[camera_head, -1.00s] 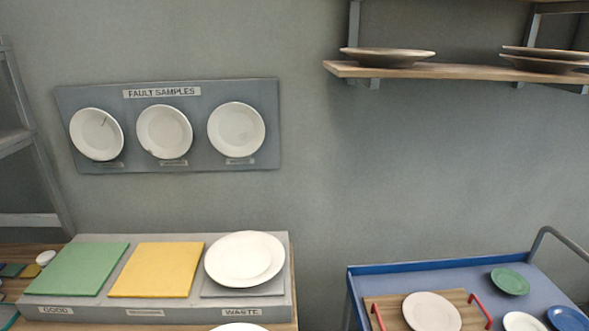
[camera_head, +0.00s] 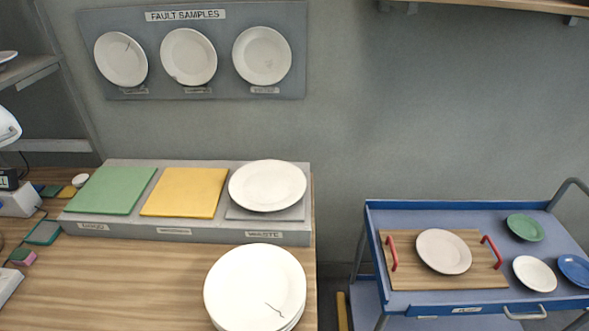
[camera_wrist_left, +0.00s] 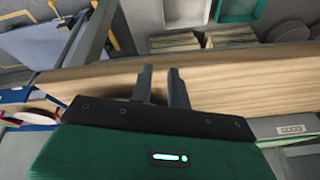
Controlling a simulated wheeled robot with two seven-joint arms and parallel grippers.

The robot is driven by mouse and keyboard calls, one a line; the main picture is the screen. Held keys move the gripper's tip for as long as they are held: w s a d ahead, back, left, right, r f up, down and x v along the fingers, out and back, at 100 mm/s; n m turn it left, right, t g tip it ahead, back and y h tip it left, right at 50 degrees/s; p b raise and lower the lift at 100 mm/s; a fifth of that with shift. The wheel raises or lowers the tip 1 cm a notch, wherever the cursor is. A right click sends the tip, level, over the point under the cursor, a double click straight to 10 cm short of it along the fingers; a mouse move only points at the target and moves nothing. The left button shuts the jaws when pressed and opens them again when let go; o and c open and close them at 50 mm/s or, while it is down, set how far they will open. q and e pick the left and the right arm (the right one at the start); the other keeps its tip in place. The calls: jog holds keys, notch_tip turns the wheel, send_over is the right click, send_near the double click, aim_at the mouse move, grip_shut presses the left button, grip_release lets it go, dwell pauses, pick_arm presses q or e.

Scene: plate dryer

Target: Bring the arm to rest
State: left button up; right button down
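Neither arm shows in the head view. In the left wrist view my left gripper (camera_wrist_left: 160,82) has its two dark fingers apart with nothing between them, over or in front of a wooden surface (camera_wrist_left: 240,70). I cannot tell if it touches the wood. My right gripper is in no view. In the head view a white plate (camera_head: 267,185) lies on the grey WASTE pad, next to the bare yellow pad (camera_head: 184,192) and bare green GOOD pad (camera_head: 112,191). A stack of white plates (camera_head: 250,283) stands on the wooden table in front; the top one has a dark crack.
A blue trolley (camera_head: 480,209) at the right carries a wooden tray (camera_head: 400,270) with a pale plate (camera_head: 444,251), plus green, white and blue plates. A FAULT SAMPLES board (camera_head: 220,90) with three plates hangs on the wall. Small items crowd the table's left end.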

pick_arm(q)
notch_tip(320, 180, down, 32)
jog(key=s+g, duration=0.2)
jog(key=s, duration=0.1)
jog(key=s+a+f+g, duration=0.1)
jog(key=s+a+f, duration=0.1)
jog(key=s+f, duration=1.6)
jog(key=shift+s+a+f, duration=0.25)
jog(key=shift+a+f, duration=0.05)
jog(key=shift+f, duration=0.1)
jog(key=shift+s, duration=0.1)
